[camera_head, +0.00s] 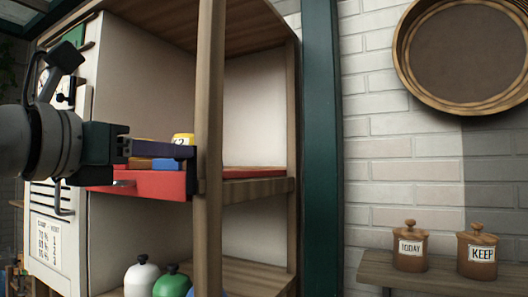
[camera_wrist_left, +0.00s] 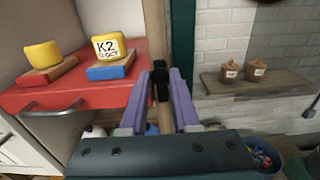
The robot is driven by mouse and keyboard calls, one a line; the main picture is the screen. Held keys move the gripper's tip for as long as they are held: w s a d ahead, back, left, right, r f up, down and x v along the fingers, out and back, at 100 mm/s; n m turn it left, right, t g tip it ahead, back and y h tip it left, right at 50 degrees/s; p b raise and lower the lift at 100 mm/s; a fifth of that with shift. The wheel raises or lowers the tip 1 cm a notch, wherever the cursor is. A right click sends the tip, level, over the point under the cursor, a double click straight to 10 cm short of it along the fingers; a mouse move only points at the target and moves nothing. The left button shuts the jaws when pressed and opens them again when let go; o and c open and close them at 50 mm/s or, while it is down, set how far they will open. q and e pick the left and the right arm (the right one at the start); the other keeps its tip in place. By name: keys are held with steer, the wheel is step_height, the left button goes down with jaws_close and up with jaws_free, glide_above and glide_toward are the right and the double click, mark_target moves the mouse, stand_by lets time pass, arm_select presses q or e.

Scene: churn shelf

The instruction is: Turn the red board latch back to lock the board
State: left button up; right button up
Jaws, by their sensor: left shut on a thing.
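The red board (camera_head: 150,184) lies on the middle shelf level, and it fills the left of the left wrist view (camera_wrist_left: 60,95). A small black latch (camera_wrist_left: 160,80) sits at the wooden post by the board's front corner. In the head view its dark edge (camera_head: 191,180) shows beside the post, below the fingers. My left gripper (camera_head: 187,152) reaches in from the left at board height. In the left wrist view its purple fingers (camera_wrist_left: 160,88) are closed around the black latch. The fingers hide part of the latch, and its exact angle is hard to tell. My right gripper is not in view.
The wooden post (camera_head: 208,120) rises right beside my fingers. Lidded jars (camera_head: 410,247) stand on a wall shelf at the right.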

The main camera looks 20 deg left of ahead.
arm_select(q)
steer(key=shift+a, duration=0.15)
jaws_close()
steer(key=a+f+n, duration=0.1)
steer(key=n, duration=0.3)
steer(key=a+f+n, duration=0.1)
steer(key=a+n, duration=0.1)
steer(key=n, duration=0.2)
steer(key=a+f+n, duration=0.1)
steer(key=n, duration=0.4)
steer(key=shift+w+a+p, duration=0.2)
steer(key=shift+p, duration=0.2)
steer(key=shift+a+f+n+p, duration=0.1)
steer(key=shift+f+n+p, duration=0.3)
steer(key=shift+n, duration=0.85)
steer(key=shift+a+f+n+p, duration=0.1)
steer(key=shift+f+n, duration=0.55)
steer(key=shift+n, duration=0.6)
steer(key=shift+f, duration=0.1)
steer(key=o, duration=0.9)
jaws_free()
